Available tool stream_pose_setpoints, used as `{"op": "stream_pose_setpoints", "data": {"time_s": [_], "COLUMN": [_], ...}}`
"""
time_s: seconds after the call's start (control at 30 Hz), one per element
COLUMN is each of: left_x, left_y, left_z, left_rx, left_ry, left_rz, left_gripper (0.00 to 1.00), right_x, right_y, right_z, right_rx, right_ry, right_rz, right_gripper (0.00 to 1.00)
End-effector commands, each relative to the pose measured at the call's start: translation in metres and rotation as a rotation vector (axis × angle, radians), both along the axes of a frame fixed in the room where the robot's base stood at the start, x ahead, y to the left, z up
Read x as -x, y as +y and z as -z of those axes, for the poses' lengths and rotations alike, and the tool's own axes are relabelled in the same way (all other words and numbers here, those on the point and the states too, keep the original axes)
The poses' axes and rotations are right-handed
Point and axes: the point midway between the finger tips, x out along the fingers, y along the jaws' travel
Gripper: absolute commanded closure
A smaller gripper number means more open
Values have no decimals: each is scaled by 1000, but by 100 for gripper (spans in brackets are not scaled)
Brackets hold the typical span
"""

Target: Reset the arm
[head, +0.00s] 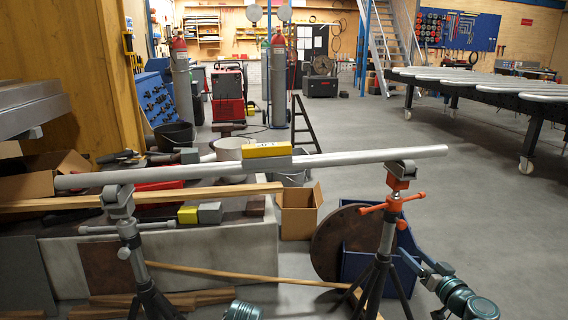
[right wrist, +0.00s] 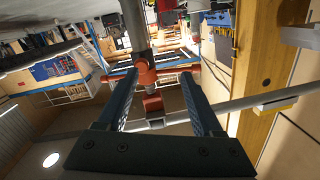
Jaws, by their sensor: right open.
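My right gripper (head: 422,264) is at the lower right of the head view, beside the right stand, below its orange handle. In the right wrist view its two blue fingers (right wrist: 158,76) are spread, with nothing gripped. The orange-headed stand (right wrist: 152,72) shows between and beyond the fingers; I cannot tell how far away it is. A teal joint of mine (head: 242,311) shows at the bottom edge of the head view. My left gripper is out of view.
A long grey pipe (head: 350,157) rests across the orange-topped right stand (head: 387,235) and the grey left stand (head: 130,235). A yellow block (head: 267,149) sits on the pipe. A blue bin (head: 360,266) and rusty disc (head: 328,245) are behind the right stand. Floor at right is clear.

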Motion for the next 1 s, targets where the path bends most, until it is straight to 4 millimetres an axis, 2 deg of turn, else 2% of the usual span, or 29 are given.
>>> {"op": "stream_pose_setpoints", "data": {"time_s": [0.03,0.07,0.1,0.23,0.3,0.4,0.5,0.6,0.7,0.83,1.0], "left_x": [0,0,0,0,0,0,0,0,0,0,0], "left_y": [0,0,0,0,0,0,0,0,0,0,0], "left_z": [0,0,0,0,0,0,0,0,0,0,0], "left_rx": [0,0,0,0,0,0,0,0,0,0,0], "left_ry": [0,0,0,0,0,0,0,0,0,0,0], "left_rz": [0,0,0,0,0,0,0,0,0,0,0], "left_gripper": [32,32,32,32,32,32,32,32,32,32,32], "right_x": [-7,-10,-14,-12,-3,18,46,76,102,128,151], "right_y": [28,46,72,160,204,256,296,324,339,346,349], "right_z": [9,16,27,68,91,124,153,177,194,204,208], "right_rx": [0,1,3,21,43,92,162,252,352,470,602], "right_ry": [42,74,125,330,458,648,839,1024,1178,1315,1423], "right_rz": [-64,-105,-165,-355,-445,-540,-595,-606,-573,-496,-372], "right_gripper": [32,32,32,32,32,32,32,32,32,32,32]}}
